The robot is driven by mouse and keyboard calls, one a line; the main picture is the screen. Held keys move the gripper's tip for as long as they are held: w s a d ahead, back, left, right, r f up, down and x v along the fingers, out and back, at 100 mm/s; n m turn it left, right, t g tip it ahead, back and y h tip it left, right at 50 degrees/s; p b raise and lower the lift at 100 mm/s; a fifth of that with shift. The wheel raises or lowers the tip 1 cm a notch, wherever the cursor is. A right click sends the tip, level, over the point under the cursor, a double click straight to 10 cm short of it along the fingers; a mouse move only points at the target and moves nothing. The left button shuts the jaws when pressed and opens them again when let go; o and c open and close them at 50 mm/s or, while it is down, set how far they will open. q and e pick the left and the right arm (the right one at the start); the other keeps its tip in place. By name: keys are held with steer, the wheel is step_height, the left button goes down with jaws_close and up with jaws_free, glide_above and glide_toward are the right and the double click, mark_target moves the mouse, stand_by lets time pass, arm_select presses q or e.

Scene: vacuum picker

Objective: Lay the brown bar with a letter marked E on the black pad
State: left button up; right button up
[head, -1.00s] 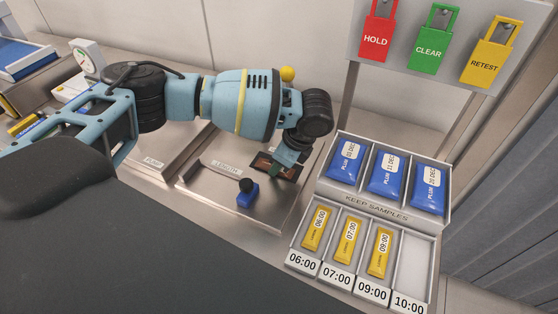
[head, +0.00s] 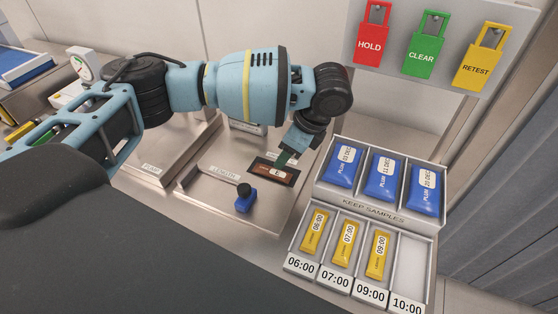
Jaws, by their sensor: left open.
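The brown bar (head: 266,168) lies on the black pad (head: 254,175), within its edges as far as I can see. The bar carries a small white label, too small to read. The pad is on the metal plate marked LENGTH. My left gripper (head: 283,158) is open and just behind the bar, its greenish fingertips close above the pad's back edge. I cannot tell whether a fingertip still touches the bar. My right gripper is not in view.
A blue block with a black knob (head: 245,199) stands on the plate in front of the pad. To the right is the KEEP SAMPLES rack (head: 373,209) with blue packs and yellow bars; its 10:00 slot is empty. HOLD, CLEAR and RETEST tags (head: 421,56) hang behind.

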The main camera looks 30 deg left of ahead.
arm_select(q)
steer(key=shift+v, duration=2.25)
